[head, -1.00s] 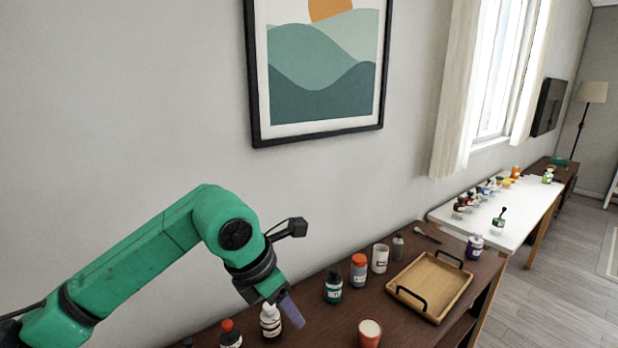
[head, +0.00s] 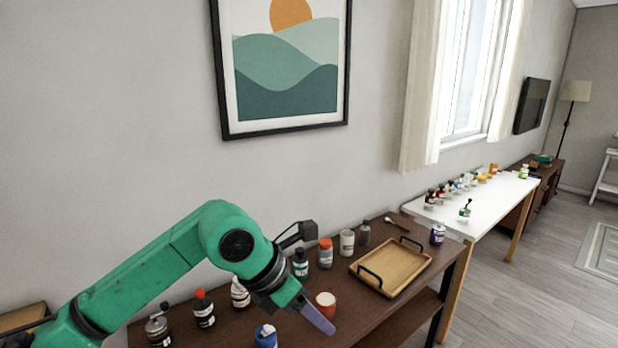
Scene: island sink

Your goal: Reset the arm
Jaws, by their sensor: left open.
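My green left arm comes in from the left and reaches over the dark wooden table. I cannot tell whether the finger touches the cup. Nothing is visibly held. My right gripper is not in view.
A white table (head: 485,208) with small bottles stands beyond. The tray looks empty.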

